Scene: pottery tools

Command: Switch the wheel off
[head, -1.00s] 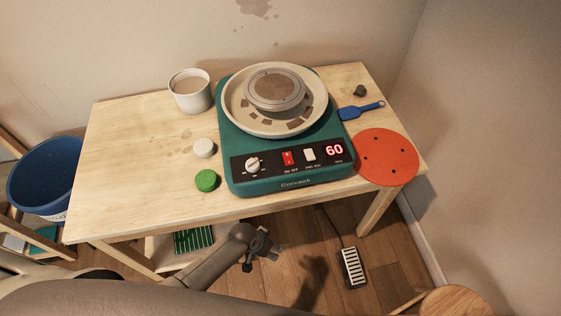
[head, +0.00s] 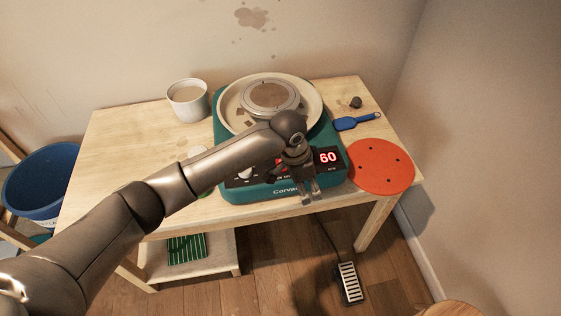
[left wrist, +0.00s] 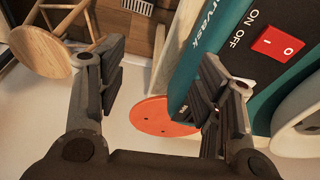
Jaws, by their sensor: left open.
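The teal pottery wheel (head: 222,148) stands on the wooden table, with a pale splash pan and a round wheel head on top. Its red display (head: 328,157) reads 60. The red power switch (left wrist: 279,44), marked ON OFF, shows in the left wrist view; in the head view my arm mostly covers it. My left gripper (head: 309,196) is open and empty, in front of the wheel's front panel with its fingers pointing down. In the left wrist view the open left gripper (left wrist: 160,95) has one finger beside the panel, below the switch. My right gripper is not in view.
An orange round bat (head: 382,167) lies on the table (head: 130,135) right of the wheel. A blue-handled tool (head: 357,121) and a dark lump (head: 356,102) lie behind it. A foot pedal (head: 350,283) is on the floor.

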